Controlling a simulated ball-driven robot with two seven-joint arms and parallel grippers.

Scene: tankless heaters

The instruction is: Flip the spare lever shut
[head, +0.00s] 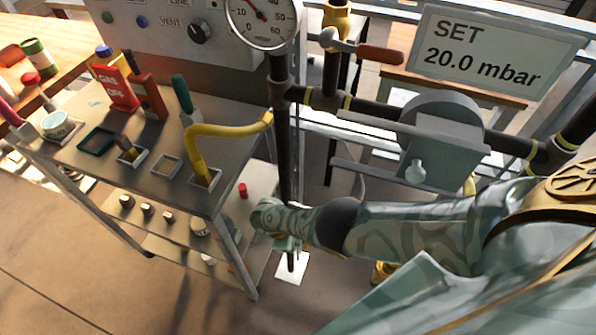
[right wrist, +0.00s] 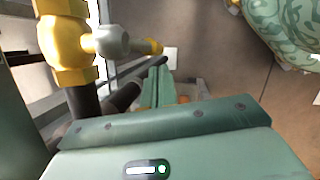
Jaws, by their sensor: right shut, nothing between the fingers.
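In the right wrist view a brass valve (right wrist: 65,42) stands at the left on a dark pipe. A grey hub and lever (right wrist: 112,42) with a yellow end stick out from it to the right. I cannot tell whether this is the spare lever. My right gripper (right wrist: 157,85) is shut and empty, below and apart from the lever's yellow end in that view. In the head view my right gripper (head: 290,245) is low beside the upright dark pipe, partly hidden by my arm. Another lever with a red-brown handle (head: 380,53) sits on a higher brass valve (head: 337,20). My left gripper is out of view.
A metal bench (head: 105,100) with tools and a yellow hose (head: 225,130) stands at the left. A pressure gauge (head: 262,18), a grey regulator (head: 440,140) and a "SET 20.0 mbar" sign (head: 490,55) are above my arm. The floor at lower left is clear.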

